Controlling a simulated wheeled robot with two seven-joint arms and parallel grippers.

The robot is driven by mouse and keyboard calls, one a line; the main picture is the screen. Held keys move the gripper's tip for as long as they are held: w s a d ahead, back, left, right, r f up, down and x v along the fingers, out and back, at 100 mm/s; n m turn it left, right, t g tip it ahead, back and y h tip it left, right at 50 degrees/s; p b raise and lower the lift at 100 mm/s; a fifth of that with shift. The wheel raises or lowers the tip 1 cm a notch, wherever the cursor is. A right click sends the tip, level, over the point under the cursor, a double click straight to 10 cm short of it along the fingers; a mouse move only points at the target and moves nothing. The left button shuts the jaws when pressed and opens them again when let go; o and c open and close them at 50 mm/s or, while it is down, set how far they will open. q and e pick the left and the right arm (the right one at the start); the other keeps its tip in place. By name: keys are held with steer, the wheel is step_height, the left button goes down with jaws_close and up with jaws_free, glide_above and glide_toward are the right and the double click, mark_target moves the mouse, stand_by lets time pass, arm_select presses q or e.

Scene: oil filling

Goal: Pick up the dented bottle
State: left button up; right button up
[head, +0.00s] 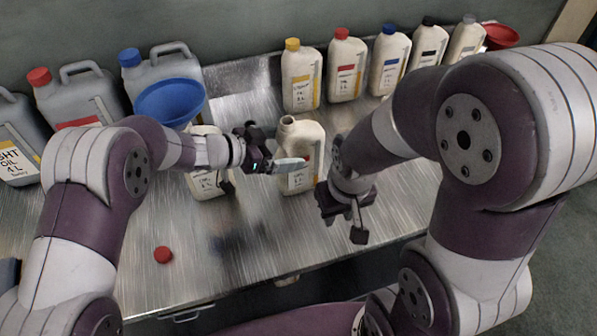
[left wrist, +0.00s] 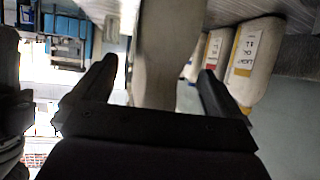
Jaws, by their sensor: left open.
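An uncapped cream bottle (head: 301,180) stands upright at the table's middle, its mouth open. Another cream bottle (head: 207,184) stands left of it, partly hidden by my left arm. I cannot make out a dent on either one. My left gripper (head: 268,160) is open and level at the uncapped bottle's left side. In the left wrist view a pale bottle surface (left wrist: 160,55) shows between the spread fingers (left wrist: 158,85); contact cannot be told. My right gripper (head: 345,215) hangs right of the uncapped bottle, apart from it, with no object visible in it.
A blue funnel (head: 170,101) and several grey jugs (head: 80,98) are at the left. Capped bottles (head: 346,66) line the back, with a red funnel (head: 502,36) at the far right. A red cap (head: 163,254) lies on the metal table (head: 200,275), whose front is mostly clear.

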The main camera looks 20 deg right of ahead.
mark_target(294, 135)
arm_select(q)
steer(key=x, duration=0.3)
steer(key=shift+d+f, duration=0.15)
steer(key=shift+d, duration=0.1)
steer(key=shift+a, duration=0.1)
steer(key=c, duration=1.8)
steer(key=shift+r, duration=0.25)
steer(key=shift+r, duration=1.75)
steer(key=shift+s+r, duration=0.1)
steer(key=shift+r, duration=0.1)
steer(key=s+d+r, duration=0.2)
steer(key=s, duration=0.1)
steer(key=s+d+r, duration=0.2)
steer(key=s, duration=0.1)
steer(key=s+d+r, duration=0.2)
steer(key=s, duration=0.1)
steer(key=shift+s+d+r, duration=0.15)
steer(key=shift+s+r, duration=0.15)
steer(key=shift+r, duration=0.1)
